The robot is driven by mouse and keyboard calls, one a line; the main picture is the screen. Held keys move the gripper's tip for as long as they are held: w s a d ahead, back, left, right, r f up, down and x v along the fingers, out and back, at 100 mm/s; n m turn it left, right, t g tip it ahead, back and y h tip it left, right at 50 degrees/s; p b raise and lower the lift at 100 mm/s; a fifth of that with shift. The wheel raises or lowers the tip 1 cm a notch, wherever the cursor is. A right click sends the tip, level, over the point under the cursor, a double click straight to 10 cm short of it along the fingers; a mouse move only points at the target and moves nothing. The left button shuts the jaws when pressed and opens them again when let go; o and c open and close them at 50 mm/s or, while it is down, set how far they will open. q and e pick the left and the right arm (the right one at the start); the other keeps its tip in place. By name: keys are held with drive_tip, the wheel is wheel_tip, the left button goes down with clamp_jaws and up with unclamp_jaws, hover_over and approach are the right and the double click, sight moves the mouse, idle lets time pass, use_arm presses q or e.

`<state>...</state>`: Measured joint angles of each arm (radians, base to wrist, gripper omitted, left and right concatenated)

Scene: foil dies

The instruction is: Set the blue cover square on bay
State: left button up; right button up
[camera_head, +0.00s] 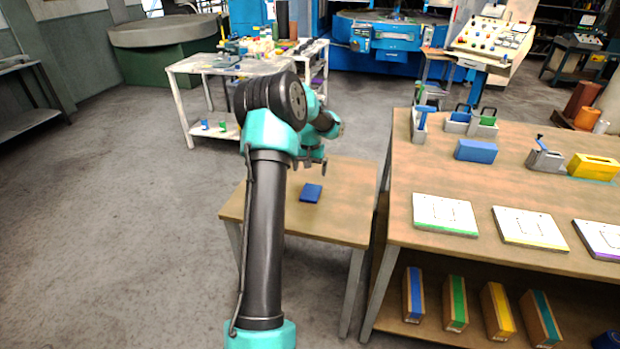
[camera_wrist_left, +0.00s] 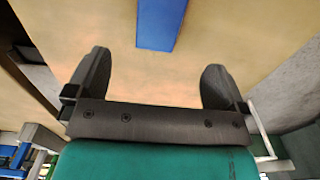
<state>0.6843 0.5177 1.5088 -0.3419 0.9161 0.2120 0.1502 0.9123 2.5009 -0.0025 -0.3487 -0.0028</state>
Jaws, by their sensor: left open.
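A small flat blue cover (camera_head: 311,193) lies on the low wooden table in the head view. It also shows in the left wrist view (camera_wrist_left: 160,22), at the top edge and partly cut off. My left gripper (camera_head: 314,166) is above that table, just beyond the cover. In the left wrist view its two dark fingers (camera_wrist_left: 156,82) are wide apart with nothing between them; the cover is ahead of them, apart from them. White plates with outlined marks (camera_head: 445,214) lie on the larger bench; I cannot tell which thing is the bay. My right gripper is out of view.
The low table (camera_head: 345,225) is otherwise bare. The larger bench (camera_head: 480,180) to its right also holds a blue block (camera_head: 475,150), a yellow block (camera_head: 593,166) and grey holders (camera_head: 545,158). Coloured upright boxes (camera_head: 454,302) stand on its lower shelf.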

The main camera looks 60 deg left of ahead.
use_arm(q)
drive_tip(key=shift+r, duration=0.35)
idle(0.4)
drive_tip(key=shift+t+y, duration=0.5)
drive_tip(key=r, duration=0.5)
drive_tip(key=shift+s+d, duration=0.35)
drive_tip(key=shift+s, duration=0.05)
hover_over(311, 191)
drive_tip(key=f, duration=0.8)
drive_tip(key=s+d+f, duration=0.1)
drive_tip(key=f, duration=0.3)
drive_tip(key=shift+a+f, duration=0.1)
drive_tip(key=shift+w+a+f, duration=0.15)
drive_tip(key=shift+w+f, duration=0.05)
drive_tip(key=shift+f, duration=1.05)
drive_tip(key=shift+w+a+f, duration=0.1)
drive_tip(key=shift+w+f, duration=0.1)
drive_tip(key=shift+f, duration=1.05)
